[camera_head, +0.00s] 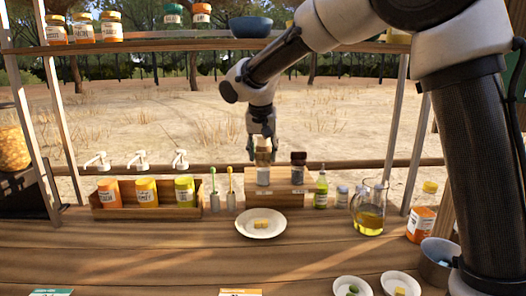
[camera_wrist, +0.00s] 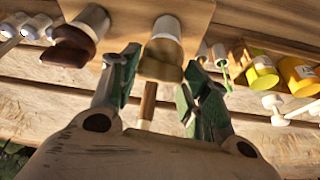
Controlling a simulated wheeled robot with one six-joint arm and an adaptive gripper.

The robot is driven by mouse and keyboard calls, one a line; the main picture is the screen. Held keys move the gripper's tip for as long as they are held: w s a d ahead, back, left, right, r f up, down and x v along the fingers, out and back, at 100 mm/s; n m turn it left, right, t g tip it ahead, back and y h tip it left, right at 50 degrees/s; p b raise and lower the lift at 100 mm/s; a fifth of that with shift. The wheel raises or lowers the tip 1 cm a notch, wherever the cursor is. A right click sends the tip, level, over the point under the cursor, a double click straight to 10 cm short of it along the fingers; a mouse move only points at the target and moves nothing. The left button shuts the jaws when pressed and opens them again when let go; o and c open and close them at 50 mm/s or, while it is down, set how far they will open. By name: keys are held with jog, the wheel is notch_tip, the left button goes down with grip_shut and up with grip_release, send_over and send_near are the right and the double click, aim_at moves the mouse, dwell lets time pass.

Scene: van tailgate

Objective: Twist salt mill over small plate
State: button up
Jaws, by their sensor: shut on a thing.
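A mill with a light tan top and a pale body (camera_head: 263,176) stands upright on a wooden riser (camera_head: 283,188); it also shows in the wrist view (camera_wrist: 163,50). I take it as the salt mill; its label is unreadable. My gripper (camera_head: 263,146) comes down from above and is shut around its tan top, with green-padded fingers on both sides in the wrist view (camera_wrist: 160,90). A darker-topped mill (camera_head: 298,160) stands just right of it, apart from the gripper.
A wooden box of jars (camera_head: 150,213) and two toothbrush-like items stand left. A green bottle (camera_head: 321,192), a glass jug of yellow liquid (camera_head: 368,210) and an orange-labelled container (camera_head: 421,224) stand right. Two small dishes (camera_head: 352,293) and a metal pot are front right.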

dwell(0.4)
jog(key=o, duration=1)
jog(key=shift+r, duration=0.1)
jog(key=v, duration=1.2)
jog(key=shift+a, duration=0.1)
